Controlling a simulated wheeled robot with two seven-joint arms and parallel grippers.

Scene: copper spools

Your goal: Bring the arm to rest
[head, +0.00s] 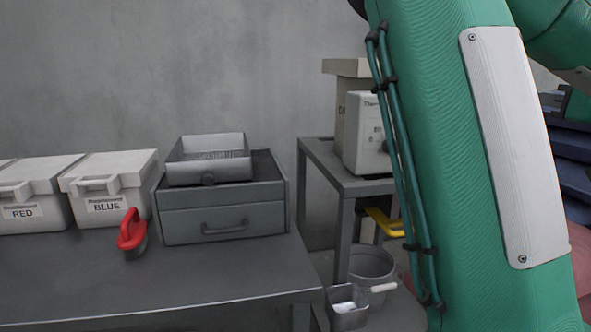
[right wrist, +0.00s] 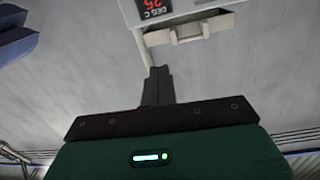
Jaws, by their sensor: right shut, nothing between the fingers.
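My right arm (head: 460,170), green with a white panel, fills the right part of the head view; its gripper does not show there. In the right wrist view my right gripper (right wrist: 158,85) shows at the middle, with its dark fingers together and nothing between them. Beyond the fingertips is a pale box with a red "DEG C" display (right wrist: 152,6), seen upside down. Whether the fingers touch it I cannot tell. My left gripper is in neither view.
A grey bench (head: 200,284) holds white boxes labelled RED (head: 28,190) and BLUE (head: 108,185), a red-handled tool (head: 132,232), and a grey drawer unit (head: 222,208) with a metal tray (head: 208,172) on top. A side table (head: 345,182) and a bucket (head: 374,266) stand right.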

